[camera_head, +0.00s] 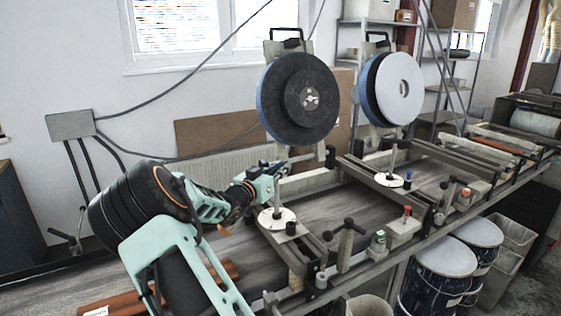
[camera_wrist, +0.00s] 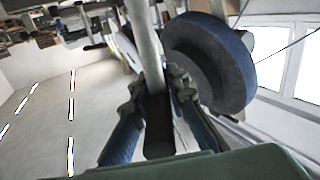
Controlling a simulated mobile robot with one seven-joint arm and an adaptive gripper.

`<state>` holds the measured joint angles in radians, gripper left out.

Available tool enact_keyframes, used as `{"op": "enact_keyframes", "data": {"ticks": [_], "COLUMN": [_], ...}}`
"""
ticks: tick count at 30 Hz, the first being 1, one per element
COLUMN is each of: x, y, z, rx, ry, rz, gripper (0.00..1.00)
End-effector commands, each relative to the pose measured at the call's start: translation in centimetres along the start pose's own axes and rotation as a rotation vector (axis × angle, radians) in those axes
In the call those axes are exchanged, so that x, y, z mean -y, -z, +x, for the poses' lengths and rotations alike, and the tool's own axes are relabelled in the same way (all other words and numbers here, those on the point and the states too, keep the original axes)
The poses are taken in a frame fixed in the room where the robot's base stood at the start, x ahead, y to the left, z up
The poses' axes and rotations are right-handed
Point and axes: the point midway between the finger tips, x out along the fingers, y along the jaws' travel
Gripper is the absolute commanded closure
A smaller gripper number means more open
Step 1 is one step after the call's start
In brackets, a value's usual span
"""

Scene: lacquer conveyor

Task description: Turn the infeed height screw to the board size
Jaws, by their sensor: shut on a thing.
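The infeed height screw (camera_head: 277,203) is a grey upright post rising from a round white dial (camera_head: 267,219) on the near cross beam. My gripper (camera_head: 277,170) is at the top of this post, with its fingers shut around it. In the wrist view, my gripper (camera_wrist: 156,88) has one finger on each side of the grey post (camera_wrist: 144,40), which runs up between them. The marks on the dial are too small to read. No board size can be read in either view.
A second post with a white dial (camera_head: 385,180) stands farther along the conveyor. Large dark (camera_head: 300,98) and white-faced (camera_head: 398,88) wheels stand close behind. A black-knobbed clamp (camera_head: 347,238) and a red-topped fitting (camera_head: 405,222) line the near rail. Blue drums (camera_head: 440,272) stand below.

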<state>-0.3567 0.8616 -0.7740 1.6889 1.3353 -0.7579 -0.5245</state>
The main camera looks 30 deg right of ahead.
Motion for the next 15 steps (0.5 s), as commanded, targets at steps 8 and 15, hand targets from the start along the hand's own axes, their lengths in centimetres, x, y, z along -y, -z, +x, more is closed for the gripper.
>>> {"op": "enact_keyframes", "data": {"ticks": [8,15], "x": [-0.46,-0.99], "y": [0.34,-0.18], "z": [0.03,-0.05], "rx": [0.014,0.026], "ry": [-0.177,-0.350], "rz": [0.002,0.005], "gripper": [1.00,1.00]}}
